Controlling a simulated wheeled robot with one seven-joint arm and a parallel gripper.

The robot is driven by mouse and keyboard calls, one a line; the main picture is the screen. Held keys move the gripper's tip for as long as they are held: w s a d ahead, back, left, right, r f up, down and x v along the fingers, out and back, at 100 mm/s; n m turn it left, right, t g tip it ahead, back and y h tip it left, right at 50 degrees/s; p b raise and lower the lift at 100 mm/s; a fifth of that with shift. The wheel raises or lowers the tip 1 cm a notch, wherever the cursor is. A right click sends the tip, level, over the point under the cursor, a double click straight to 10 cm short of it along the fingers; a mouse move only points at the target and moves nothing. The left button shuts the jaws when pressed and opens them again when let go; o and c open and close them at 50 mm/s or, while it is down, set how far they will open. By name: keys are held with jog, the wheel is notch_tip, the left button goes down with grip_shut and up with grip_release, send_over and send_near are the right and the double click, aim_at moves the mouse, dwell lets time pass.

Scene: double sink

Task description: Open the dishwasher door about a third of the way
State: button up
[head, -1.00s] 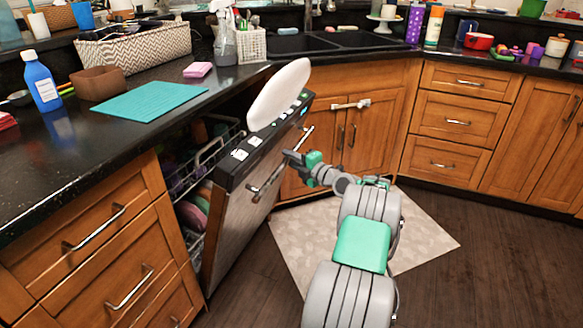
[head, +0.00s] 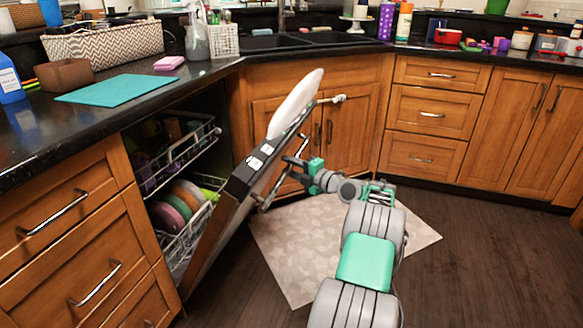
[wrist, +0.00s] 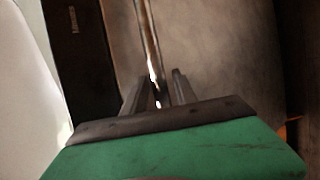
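The dishwasher door (head: 222,222) leans out partly open, tilted at a slant, with its dark control strip (head: 250,172) along the top edge. Its bar handle (head: 272,188) is on the outer face. My gripper (head: 292,167) is at this handle, in front of the door. In the wrist view the handle bar (wrist: 149,40) runs between the two fingers of my gripper (wrist: 160,88), which stand apart with a visible gap on the right. Whether a finger touches the bar is hard to see.
A white oval thing (head: 295,103) stands at the door's top edge. Inside the dishwasher, the lower rack (head: 182,232) holds several plates. Cabinet drawers (head: 62,215) are on the left. A pale mat (head: 395,235) lies on the floor, with clear floor to the right.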

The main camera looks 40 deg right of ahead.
jog(key=shift+o, duration=0.5)
jog(key=shift+s+d, duration=0.1)
jog(key=shift+d, duration=0.05)
jog(key=shift+s, duration=0.1)
jog(key=s+d+p, duration=0.1)
jog(key=s, duration=0.6)
jog(key=shift+s+r+p, duration=0.25)
jog(key=shift+p, duration=0.15)
